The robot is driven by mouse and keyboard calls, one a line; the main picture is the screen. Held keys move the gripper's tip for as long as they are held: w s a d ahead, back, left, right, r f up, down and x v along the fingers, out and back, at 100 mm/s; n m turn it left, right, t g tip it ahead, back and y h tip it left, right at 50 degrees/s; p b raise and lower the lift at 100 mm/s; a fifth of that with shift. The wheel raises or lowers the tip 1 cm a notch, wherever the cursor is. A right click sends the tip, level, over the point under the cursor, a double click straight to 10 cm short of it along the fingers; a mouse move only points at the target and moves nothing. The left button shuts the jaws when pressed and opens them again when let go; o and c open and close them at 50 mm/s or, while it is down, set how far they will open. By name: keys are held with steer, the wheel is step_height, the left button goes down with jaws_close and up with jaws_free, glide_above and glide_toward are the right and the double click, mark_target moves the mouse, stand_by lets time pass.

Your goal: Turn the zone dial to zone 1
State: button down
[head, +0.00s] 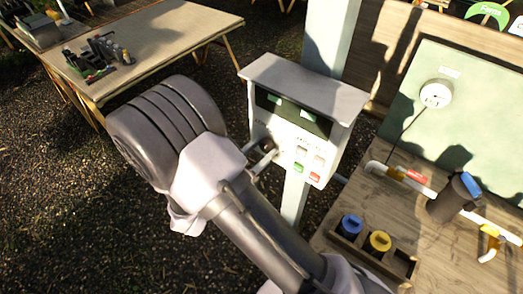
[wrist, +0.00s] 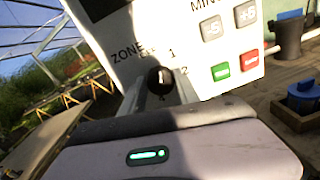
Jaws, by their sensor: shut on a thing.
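The controller box (head: 262,127) is white with a dark display and is fixed to a pale post. Its zone dial (wrist: 159,80) is a small black knob below the display, beside the printed word ZONE and the numbers 1 and 2. A small pale mark shows on the knob, but I cannot tell for sure which number it points at. My gripper (wrist: 157,92) is shut on the dial, one finger on each side. In the head view my gripper (head: 264,156) reaches the box's lower left front, and the dial is mostly hidden there.
Grey, green and red buttons (head: 308,162) sit right of the dial, close to my gripper. At right a wooden bench (head: 341,247) carries a white pipe, a dark filter (head: 447,203) and blue and yellow caps. Another table (head: 165,40) stands at back left. Gravel lies between.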

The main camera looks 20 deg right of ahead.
steer(key=m+b, duration=0.2)
steer(key=m, duration=0.3)
steer(key=shift+m+b, duration=0.3)
steer(key=shift+m, duration=0.1)
stand_by(0.4)
steer(key=c, duration=0.9)
jaws_free()
steer(key=shift+s, duration=0.1)
steer(key=p+v, duration=0.2)
steer(key=v, duration=1.5)
steer(key=shift+s+r, duration=0.25)
